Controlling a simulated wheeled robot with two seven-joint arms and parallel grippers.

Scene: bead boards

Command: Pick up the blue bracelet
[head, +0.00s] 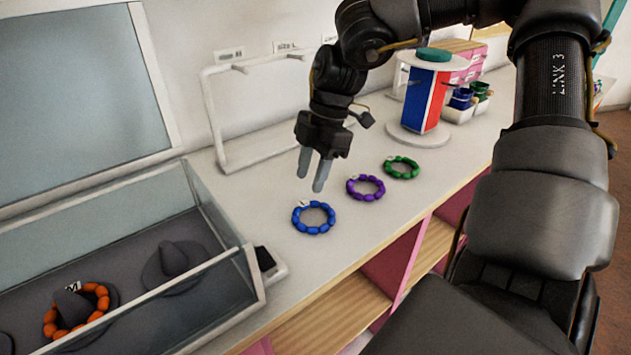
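The blue bracelet (313,230), a ring of blue beads with a small white tag, lies flat on the pale counter. My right gripper (311,180) points down above and just behind it. Its two grey fingers are a little apart, with nothing visible between them, and they look clear of the beads. A purple bracelet (366,188) and a green bracelet (402,168) lie in a row farther right along the counter. My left gripper is not in view.
A glass display case (235,270) at the left holds an orange bracelet (50,328) on a dark cone. A white rack (215,120) stands behind the gripper. A red and blue display stand (428,100) and bins with cups (462,103) are farther back. The counter's front edge is close to the bracelets.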

